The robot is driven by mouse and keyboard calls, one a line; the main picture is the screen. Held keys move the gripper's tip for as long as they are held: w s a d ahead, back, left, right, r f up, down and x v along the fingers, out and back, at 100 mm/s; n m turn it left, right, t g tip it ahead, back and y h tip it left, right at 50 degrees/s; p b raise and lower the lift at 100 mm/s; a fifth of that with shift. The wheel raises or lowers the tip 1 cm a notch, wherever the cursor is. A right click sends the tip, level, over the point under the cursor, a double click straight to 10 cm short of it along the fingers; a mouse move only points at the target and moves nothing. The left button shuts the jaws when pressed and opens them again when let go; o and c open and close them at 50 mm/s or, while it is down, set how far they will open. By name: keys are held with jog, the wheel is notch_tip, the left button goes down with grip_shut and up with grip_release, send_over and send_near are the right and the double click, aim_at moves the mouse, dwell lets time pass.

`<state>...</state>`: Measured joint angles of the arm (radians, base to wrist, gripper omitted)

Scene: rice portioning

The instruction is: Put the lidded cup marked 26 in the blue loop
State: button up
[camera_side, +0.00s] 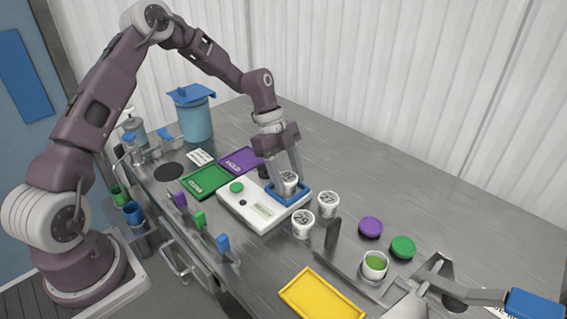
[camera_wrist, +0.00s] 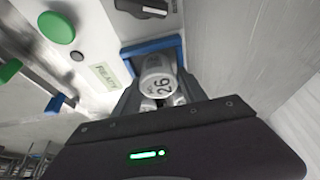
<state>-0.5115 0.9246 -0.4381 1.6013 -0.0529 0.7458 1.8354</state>
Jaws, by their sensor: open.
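The lidded cup marked 26 (camera_wrist: 158,84) has a white lid with dark digits. It stands inside the blue loop (camera_side: 286,200), which lies on the white scale (camera_side: 245,210); in the side view the cup (camera_side: 290,179) looks upright. The loop's blue rim also shows in the wrist view (camera_wrist: 150,45). My gripper (camera_side: 286,172) is low over the loop, its open fingers on either side of the cup. Whether the fingers touch the cup I cannot tell. The fingers and the cup hide part of the loop.
Lidded cups marked 27 (camera_side: 328,204) and 29 (camera_side: 303,224) stand close to the right of the scale. An open cup with green contents (camera_side: 375,265), a purple lid (camera_side: 370,227) and a green lid (camera_side: 403,247) are farther right. The back right counter is clear.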

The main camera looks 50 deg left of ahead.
jog(key=v, duration=1.2)
jog(key=s+d+r+n+y, duration=0.2)
jog(key=s+d+r+n, duration=0.15)
jog(key=s+r, duration=0.25)
jog(key=s+d+r+n+t+y, duration=0.1)
jog(key=s+r+n+t, duration=0.1)
jog(key=s+n, duration=0.5)
jog(key=s+d+r+n+t+y, duration=0.1)
jog(key=s+n, duration=0.6)
jog(key=s, duration=1)
notch_tip(320, 180, up, 2)
jog(key=d+t, duration=0.1)
jog(key=t, duration=0.1)
jog(key=shift+d+t, duration=0.3)
